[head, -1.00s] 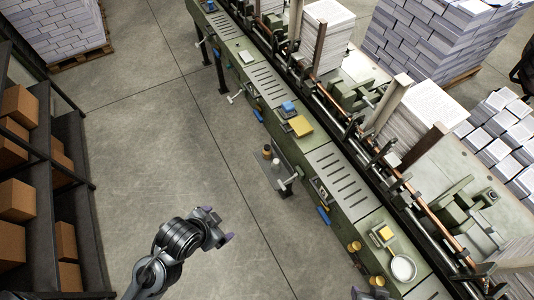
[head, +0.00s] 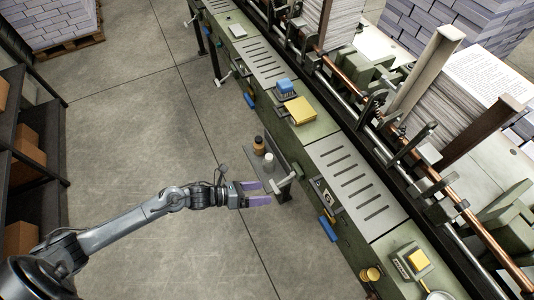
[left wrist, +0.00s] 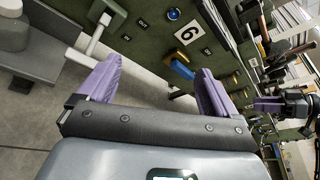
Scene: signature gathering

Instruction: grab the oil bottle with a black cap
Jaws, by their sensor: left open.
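A small amber-brown bottle with a dark cap (head: 259,145) stands on a narrow grey side shelf (head: 252,165) on the machine's near side. A pale grey-white bottle (head: 268,162) stands next to it; its cap colour is too small to tell. My left gripper (head: 268,193), with purple fingers, is open and empty just below the shelf in the head view, apart from both bottles. The left wrist view shows its spread fingers (left wrist: 158,85) with nothing between them. A purple-fingered gripper, my right one (left wrist: 268,105), shows at the right there; its opening is unclear.
A pale lever handle (head: 287,182) sticks out beside the shelf, close to my left fingertips. The long green machine (head: 335,207) runs diagonally at the right, with a blue block (head: 285,86) and yellow pad (head: 300,110) on top. Open floor (head: 140,130) lies left; dark shelving stands beyond.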

